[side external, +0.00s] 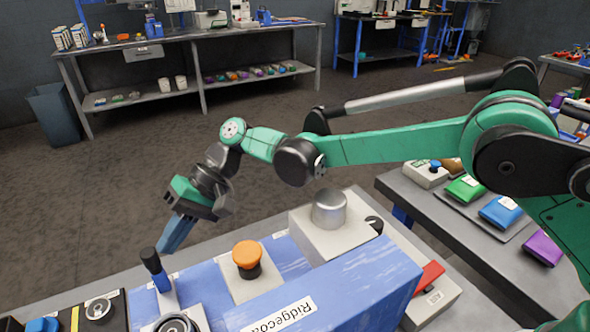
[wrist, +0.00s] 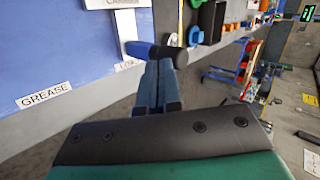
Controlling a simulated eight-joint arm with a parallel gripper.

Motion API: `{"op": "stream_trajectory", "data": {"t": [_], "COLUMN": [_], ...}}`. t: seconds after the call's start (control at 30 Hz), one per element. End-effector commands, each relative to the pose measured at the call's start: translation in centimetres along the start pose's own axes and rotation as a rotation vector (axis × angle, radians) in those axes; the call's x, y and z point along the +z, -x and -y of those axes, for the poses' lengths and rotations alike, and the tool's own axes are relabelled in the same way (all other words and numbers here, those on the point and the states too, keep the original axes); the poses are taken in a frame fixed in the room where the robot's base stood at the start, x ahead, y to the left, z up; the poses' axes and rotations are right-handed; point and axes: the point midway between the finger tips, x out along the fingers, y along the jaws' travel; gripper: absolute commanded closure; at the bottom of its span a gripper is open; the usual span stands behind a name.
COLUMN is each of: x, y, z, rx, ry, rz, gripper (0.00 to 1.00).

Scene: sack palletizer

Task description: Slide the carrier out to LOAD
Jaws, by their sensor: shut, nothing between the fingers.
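My gripper (side external: 172,240) points down with its blue fingers shut and nothing between them. In the wrist view the closed fingertips (wrist: 160,68) appear just short of a black-ended handle with a blue collar (wrist: 160,50). I cannot tell whether they touch it. In the side external view this handle (side external: 151,262) stands up from the blue machine top, just left of and below my fingertips. A label reading CARRIER (wrist: 115,3) and a partly covered label starting with LO (wrist: 127,65) lie on the blue panel. The carrier itself cannot be clearly made out.
An orange knob (side external: 247,254), a silver dome (side external: 329,208) and a blue box marked Ridgecoa (side external: 335,290) stand right of my gripper. A GREASE label (wrist: 45,96) is on the panel. Open floor lies behind the machine.

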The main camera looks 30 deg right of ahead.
Motion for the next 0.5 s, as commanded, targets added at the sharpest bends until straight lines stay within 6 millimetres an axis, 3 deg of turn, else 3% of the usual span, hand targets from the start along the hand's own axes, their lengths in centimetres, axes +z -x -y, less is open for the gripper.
{"op": "stream_trajectory", "data": {"t": [0.5], "x": [-0.20], "y": [-0.99], "z": [0.83], "rx": [-0.003], "ry": [0.001], "rz": [-0.001], "gripper": [1.00]}}
